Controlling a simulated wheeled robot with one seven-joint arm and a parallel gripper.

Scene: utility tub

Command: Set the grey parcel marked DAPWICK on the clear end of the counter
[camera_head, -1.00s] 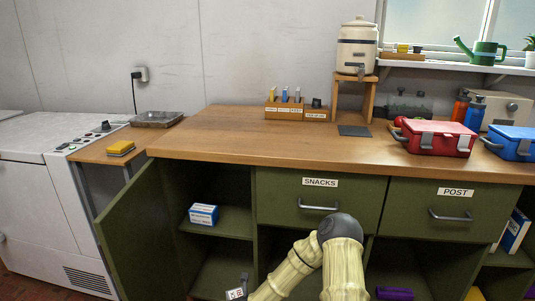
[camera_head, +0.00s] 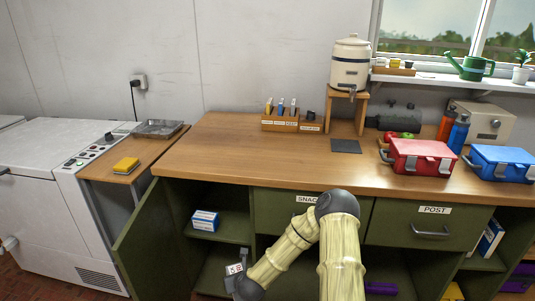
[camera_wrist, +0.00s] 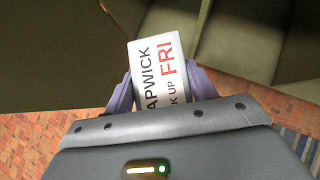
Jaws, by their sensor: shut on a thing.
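The grey parcel (camera_wrist: 160,75) is between my gripper's fingers (camera_wrist: 162,92) in the wrist view. Its white label reads "APWICK", with "FRI" in red; the first letter is cut off. In the head view the parcel's label (camera_head: 235,268) shows small and low, in front of the open cupboard and below the counter top. My gripper (camera_head: 241,277) is shut on it there, partly out of clear sight. The wooden counter (camera_head: 215,150) has a bare left end; its right part holds several things.
An open green cupboard door (camera_head: 150,235) stands left of the parcel. A blue-and-white box (camera_head: 205,220) sits on the cupboard shelf. A pen rack (camera_head: 280,122), a dark mat (camera_head: 346,146), a red box (camera_head: 420,158) and a blue box (camera_head: 500,162) stand on the counter.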

